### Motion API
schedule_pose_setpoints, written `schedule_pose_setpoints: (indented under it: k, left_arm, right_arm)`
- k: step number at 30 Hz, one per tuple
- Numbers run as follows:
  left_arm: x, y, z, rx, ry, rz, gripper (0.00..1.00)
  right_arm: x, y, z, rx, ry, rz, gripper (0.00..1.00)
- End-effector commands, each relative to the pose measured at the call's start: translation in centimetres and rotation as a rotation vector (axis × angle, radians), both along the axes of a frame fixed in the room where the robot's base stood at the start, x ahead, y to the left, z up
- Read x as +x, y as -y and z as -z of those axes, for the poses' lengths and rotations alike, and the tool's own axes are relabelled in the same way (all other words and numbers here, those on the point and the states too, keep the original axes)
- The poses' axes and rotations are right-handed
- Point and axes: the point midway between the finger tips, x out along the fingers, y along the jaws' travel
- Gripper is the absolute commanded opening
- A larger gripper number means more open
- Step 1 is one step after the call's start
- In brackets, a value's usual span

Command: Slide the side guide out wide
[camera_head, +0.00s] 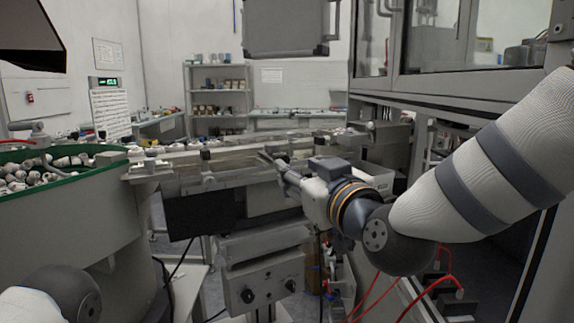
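The side guide appears to be the long pale metal rail (228,153) along the conveyor in the middle of the view. My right arm reaches in from the right, and its gripper (270,160) points left and away, with its fingertips at the near side of the conveyor close to the rail. The fingers are small and seen from behind, so I cannot tell whether they touch or hold the rail. Only part of my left arm shows at the bottom left; its gripper is out of view.
A green-rimmed bowl (112,158) full of pale caps (40,172) stands at the left, beside the conveyor's end. A control box with knobs (263,280) sits below the conveyor. A framed machine enclosure (462,84) stands at the right. Shelves (218,98) are at the back.

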Motion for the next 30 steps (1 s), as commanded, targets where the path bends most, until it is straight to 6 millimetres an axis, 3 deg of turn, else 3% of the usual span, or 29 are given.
schedule_pose_setpoints:
  k: [1,3,9,19,20,25,30]
  left_arm:
    - [-0.7,0.0,0.6,0.000,-0.024,0.000,0.47]
    - [-1.0,0.0,0.9,-0.001,-0.037,0.000,0.47]
    - [-1.6,0.0,1.5,0.000,-0.058,0.000,0.47]
    - [-1.6,0.0,1.5,0.000,-0.058,0.000,0.47]
    - [-1.6,0.0,1.5,0.000,-0.058,0.000,0.47]
    - [-1.6,0.0,1.5,0.000,-0.058,0.000,0.47]
    - [-1.6,0.0,1.5,0.000,-0.058,0.000,0.47]
  right_arm:
    - [1.5,-0.5,1.0,0.000,-0.012,0.000,0.39]
    - [3.1,-1.2,1.0,0.000,-0.012,-0.001,0.39]
    - [6.2,-2.4,0.7,-0.001,-0.008,-0.001,0.39]
    - [6.8,-2.7,0.2,-0.001,-0.004,-0.001,0.39]
    - [6.8,-2.7,0.2,-0.001,-0.004,-0.001,0.37]
    - [6.8,-2.6,0.3,-0.001,-0.004,-0.001,0.00]
    - [6.8,-2.6,0.3,-0.001,-0.005,-0.001,0.00]
